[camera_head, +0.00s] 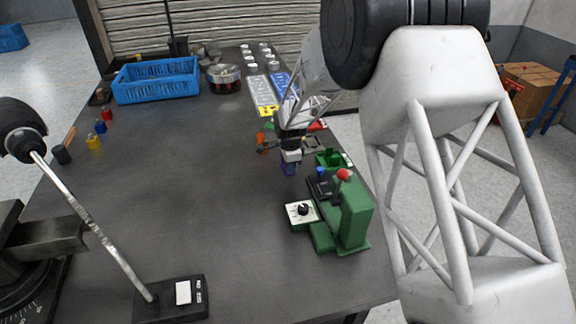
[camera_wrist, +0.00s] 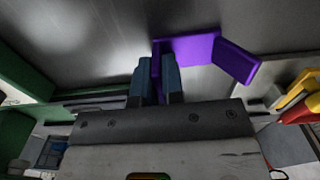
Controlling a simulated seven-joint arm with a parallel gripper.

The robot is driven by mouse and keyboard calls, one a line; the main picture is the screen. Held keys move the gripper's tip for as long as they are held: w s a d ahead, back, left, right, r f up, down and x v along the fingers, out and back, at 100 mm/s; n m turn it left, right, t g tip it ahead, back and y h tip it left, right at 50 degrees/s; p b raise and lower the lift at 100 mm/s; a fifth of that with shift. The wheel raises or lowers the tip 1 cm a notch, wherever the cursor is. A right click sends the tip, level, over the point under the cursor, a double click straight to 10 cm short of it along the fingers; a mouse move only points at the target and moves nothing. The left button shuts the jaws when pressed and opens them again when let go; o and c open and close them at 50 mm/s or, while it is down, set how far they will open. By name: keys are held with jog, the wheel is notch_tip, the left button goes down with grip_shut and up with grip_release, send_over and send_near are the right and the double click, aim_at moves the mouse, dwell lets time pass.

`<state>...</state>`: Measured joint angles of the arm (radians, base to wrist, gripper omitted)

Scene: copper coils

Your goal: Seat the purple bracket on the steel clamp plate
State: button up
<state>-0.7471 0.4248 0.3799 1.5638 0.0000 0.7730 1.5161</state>
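The purple bracket (camera_head: 288,168) hangs below my gripper (camera_head: 291,155), above the dark table in the head view. In the wrist view, the fingers of my gripper (camera_wrist: 156,78) are close together on one end of the purple bracket (camera_wrist: 195,48). Its bent flap extends to the right. A small grey plate (camera_head: 313,144), which looks like the steel clamp plate, lies just right of my gripper, partly hidden by it. In the wrist view, grey metal parts show at the right edge beside red and yellow pieces. Contact between bracket and plate cannot be made out.
A green part (camera_head: 333,158) stands behind the press. A blue crate (camera_head: 157,80) is at the back left. The table's middle is clear.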

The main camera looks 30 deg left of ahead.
grip_shut()
jog(key=shift+r, duration=0.25)
jog(key=shift+r, duration=2.25)
jog(key=shift+w, duration=0.15)
jog(key=shift+w+a+r, duration=0.1)
jog(key=shift+w+r, duration=0.1)
jog(key=shift+w, duration=0.3)
jog(key=w+r, duration=0.4)
jog(key=w, duration=1.3)
jog(key=shift+d, duration=0.3)
jog(key=shift+f, duration=0.15)
